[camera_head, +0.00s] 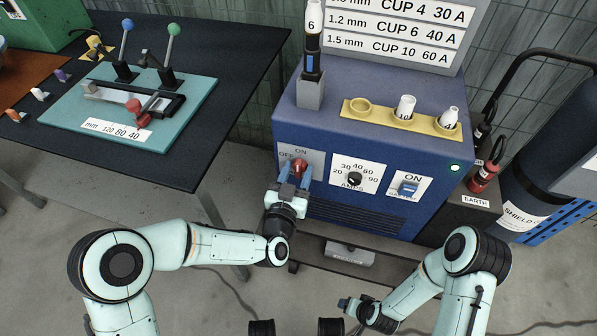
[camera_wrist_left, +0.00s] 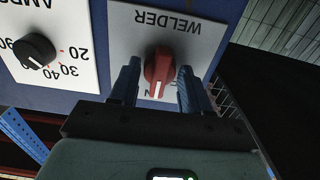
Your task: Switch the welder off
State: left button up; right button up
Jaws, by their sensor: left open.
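The blue welder (camera_head: 345,130) stands in the middle of the head view. Its red rotary knob (camera_head: 299,167) sits on a white plate marked OFF and ON. My left gripper (camera_head: 293,176) is at this knob. In the left wrist view, my left gripper (camera_wrist_left: 158,85) is open with one blue finger on each side of the red knob (camera_wrist_left: 158,68). The knob's white mark points towards the partly hidden ON label. A green lamp (camera_head: 455,168) is lit on the front. My right gripper (camera_head: 346,304) is low and away from the welder; its jaws are too small to judge.
Right of the red knob are a black AMPS dial (camera_head: 354,179) and a blue switch (camera_head: 408,188) under an ON label. A dark table (camera_head: 190,172) with a teal fixture (camera_head: 192,112) stands left. A gas cylinder (camera_head: 552,140) and a red EARTH clamp (camera_head: 485,176) are right.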

pick_arm(q)
jog(key=c, duration=0.8)
jog(key=n+b, duration=0.1)
jog(key=n, duration=0.4)
jog(key=shift+f+b, duration=0.1)
jog(key=shift+b, duration=0.3)
jog(key=n, duration=0.2)
jog(key=shift+n+b, duration=0.35)
jog(key=shift+n, duration=0.05)
jog(key=n, duration=0.2)
jog(key=shift+n, duration=0.3)
jog(key=o, duration=0.8)
jog(key=shift+s, duration=0.1)
